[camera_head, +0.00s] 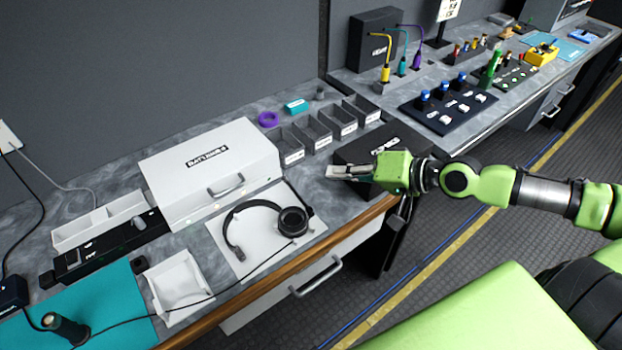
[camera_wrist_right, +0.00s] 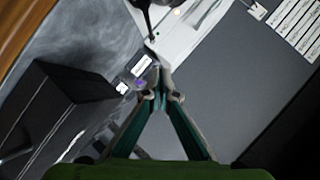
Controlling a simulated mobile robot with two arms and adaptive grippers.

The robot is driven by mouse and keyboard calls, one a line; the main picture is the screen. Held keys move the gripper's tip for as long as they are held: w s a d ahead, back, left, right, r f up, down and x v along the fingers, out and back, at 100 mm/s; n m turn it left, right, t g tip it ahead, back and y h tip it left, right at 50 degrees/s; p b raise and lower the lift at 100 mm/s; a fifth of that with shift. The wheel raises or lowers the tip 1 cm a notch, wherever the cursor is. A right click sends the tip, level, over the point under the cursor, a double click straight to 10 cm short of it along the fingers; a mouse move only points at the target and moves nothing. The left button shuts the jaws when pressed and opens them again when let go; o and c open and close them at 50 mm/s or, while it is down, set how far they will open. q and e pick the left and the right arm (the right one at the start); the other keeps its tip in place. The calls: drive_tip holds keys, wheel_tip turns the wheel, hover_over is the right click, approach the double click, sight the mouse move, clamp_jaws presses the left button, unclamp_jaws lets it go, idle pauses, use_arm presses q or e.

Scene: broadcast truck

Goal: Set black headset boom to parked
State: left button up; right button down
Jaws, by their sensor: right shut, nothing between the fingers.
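The black headset (camera_head: 262,205) lies on a white mat (camera_head: 228,246) on the grey counter. Its large round earcup (camera_head: 293,221) is at the right end of the band. A thin dark bar, seemingly the boom, passes by this earcup toward the back; its exact position is hard to tell. My right gripper (camera_head: 330,171) is above the counter, to the right of and behind the headset, apart from it. Its fingers are together and empty, also in the right wrist view (camera_wrist_right: 160,92). A dark shape at the top there may be part of the headset. My left gripper is out of view.
A white case (camera_head: 208,165) stands behind the headset. Grey bins (camera_head: 318,133) and a black box (camera_head: 352,150) are near my right gripper. A white tray (camera_head: 178,284) is left of the mat. A cable runs along the front of the counter.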

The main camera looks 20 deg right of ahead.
drive_tip(key=a+r+n, duration=0.1)
drive_tip(key=r+n, duration=0.1)
drive_tip(key=n+g+h+p, duration=0.1)
drive_tip(key=g+p, duration=0.1)
drive_tip(key=p, duration=0.1)
approach(289, 183)
drive_tip(key=w, duration=0.3)
drive_tip(key=shift+a, duration=0.25)
drive_tip(key=a+f, duration=0.1)
drive_tip(key=f+p, duration=0.1)
drive_tip(key=shift+a+f+p, duration=0.3)
drive_tip(key=shift+a+f, duration=0.1)
drive_tip(key=shift+s+a+f+n, duration=0.1)
drive_tip(key=shift+a+f+n, duration=0.1)
drive_tip(key=shift+f+n, duration=0.15)
